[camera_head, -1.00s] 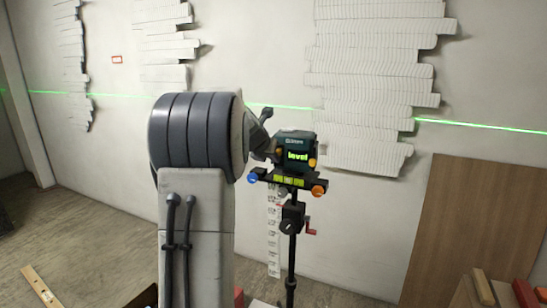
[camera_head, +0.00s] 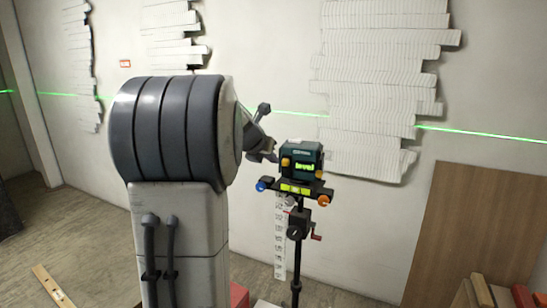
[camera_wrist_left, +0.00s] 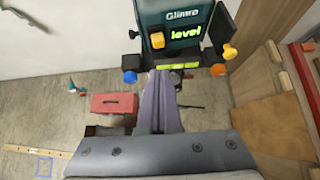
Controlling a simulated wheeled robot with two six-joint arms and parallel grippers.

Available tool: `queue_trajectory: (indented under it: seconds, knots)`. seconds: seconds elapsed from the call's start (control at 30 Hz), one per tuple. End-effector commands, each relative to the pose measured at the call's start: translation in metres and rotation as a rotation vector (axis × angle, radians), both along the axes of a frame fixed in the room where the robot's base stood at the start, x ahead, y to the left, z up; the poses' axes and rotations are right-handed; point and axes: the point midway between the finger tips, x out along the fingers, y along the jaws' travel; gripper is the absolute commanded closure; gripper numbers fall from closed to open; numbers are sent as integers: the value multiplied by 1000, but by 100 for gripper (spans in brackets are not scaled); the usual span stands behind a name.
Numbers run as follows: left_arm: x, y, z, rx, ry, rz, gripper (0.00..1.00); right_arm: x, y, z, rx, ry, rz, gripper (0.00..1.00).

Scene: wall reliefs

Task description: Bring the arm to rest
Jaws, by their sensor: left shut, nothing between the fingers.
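My left arm fills the left middle of the head view, and its large wrist hides part of the wall and floor. My left gripper (camera_head: 272,156) sticks out to its right, close to the left side of the laser level (camera_head: 302,158). In the left wrist view the gripper fingers (camera_wrist_left: 159,75) are together with nothing between them, below the laser level (camera_wrist_left: 180,25). The level's display is lit and reads "level". It stands on a black tripod (camera_head: 297,250) with orange and blue knobs. I cannot tell whether the fingers touch it. My right gripper is not in view.
White layered reliefs (camera_head: 375,90) hang on the wall, crossed by a green laser line. A brown board (camera_head: 470,235) leans at the right. A red toolbox (camera_wrist_left: 114,103) and a wooden strip (camera_wrist_left: 35,151) lie on the floor.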

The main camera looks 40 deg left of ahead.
Motion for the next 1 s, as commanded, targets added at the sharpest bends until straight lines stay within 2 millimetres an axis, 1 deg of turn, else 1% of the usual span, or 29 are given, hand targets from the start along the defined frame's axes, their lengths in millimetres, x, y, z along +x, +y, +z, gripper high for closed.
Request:
queue_trajectory:
  seconds: [0.43, 0.5, 0.57, 0.67, 0.7, 0.77, 0.8, 0.87, 0.9, 0.97, 1.0]
  knots:
    - [0, 0, -1, 0, 1, -1, 100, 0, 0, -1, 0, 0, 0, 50]
    - [2, -7, -2, 10, 9, -24, 100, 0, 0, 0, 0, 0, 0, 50]
    - [4, -21, -5, 37, 26, -78, 100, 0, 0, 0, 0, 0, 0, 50]
    - [9, -69, -16, 134, 83, -266, 100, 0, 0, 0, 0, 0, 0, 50]
    - [9, -95, -23, 192, 113, -374, 100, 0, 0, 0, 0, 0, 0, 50]
    - [6, -139, -34, 291, 156, -563, 100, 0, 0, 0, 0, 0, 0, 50]
    - [1, -169, -42, 366, 182, -702, 100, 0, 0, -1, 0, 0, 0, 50]
    - [-12, -213, -54, 480, 211, -915, 100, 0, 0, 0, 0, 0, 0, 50]
    - [-23, -240, -62, 559, 225, -1064, 100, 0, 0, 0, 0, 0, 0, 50]
    - [-44, -280, -75, 683, 236, -1295, 100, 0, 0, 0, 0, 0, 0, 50]
    - [-60, -305, -84, 770, 234, -1454, 100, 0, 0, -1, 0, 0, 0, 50]
